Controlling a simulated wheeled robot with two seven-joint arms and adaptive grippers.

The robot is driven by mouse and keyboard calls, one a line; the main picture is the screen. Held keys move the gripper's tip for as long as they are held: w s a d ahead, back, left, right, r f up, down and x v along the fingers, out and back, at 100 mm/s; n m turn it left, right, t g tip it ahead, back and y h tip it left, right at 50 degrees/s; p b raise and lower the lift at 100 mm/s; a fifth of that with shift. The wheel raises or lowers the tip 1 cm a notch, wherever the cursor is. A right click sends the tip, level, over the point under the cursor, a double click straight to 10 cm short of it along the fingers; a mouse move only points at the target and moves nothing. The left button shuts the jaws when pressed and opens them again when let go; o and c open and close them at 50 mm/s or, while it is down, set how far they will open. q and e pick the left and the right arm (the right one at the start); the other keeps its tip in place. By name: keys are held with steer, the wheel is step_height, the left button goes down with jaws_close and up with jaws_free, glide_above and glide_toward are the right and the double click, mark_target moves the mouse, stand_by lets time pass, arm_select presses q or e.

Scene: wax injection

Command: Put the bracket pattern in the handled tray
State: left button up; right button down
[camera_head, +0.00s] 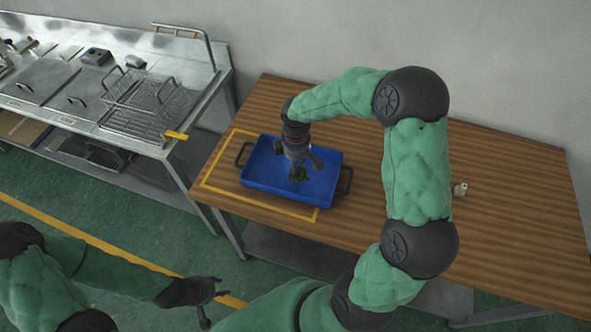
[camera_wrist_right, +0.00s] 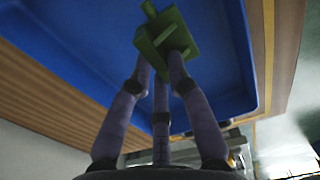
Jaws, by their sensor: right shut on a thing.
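The blue handled tray (camera_head: 322,186) with dark handles lies on the wooden table inside a yellow outline. My right gripper (camera_head: 298,172) reaches down over the tray from above. It is shut on the green bracket pattern (camera_head: 297,175), which shows small and dark against the tray floor. In the right wrist view the bracket pattern (camera_wrist_right: 165,35) sits between my fingertips (camera_wrist_right: 163,80), with the blue tray (camera_wrist_right: 225,60) behind it. I cannot tell whether the pattern touches the tray floor. My left gripper (camera_head: 208,295) is low at the left, away from the table, with its fingers apart and empty.
A small pale object (camera_head: 460,189) stands on the wooden table (camera_head: 510,220) to the right of my right arm. A metal bench (camera_head: 60,75) with wire racks stands at the left. The table's right part is mostly clear.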

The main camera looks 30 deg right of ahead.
steer(key=shift+w+f+b, duration=0.15)
steer(key=shift+f+b, duration=0.35)
steer(key=shift+f, duration=1.2)
steer(key=shift+f, duration=0.15)
steer(key=c, duration=1.2)
jaws_free()
steer(key=shift+r, duration=0.25)
step_height(320, 180, up, 12)
steer(key=p, duration=0.3)
steer(key=shift+f, duration=0.1)
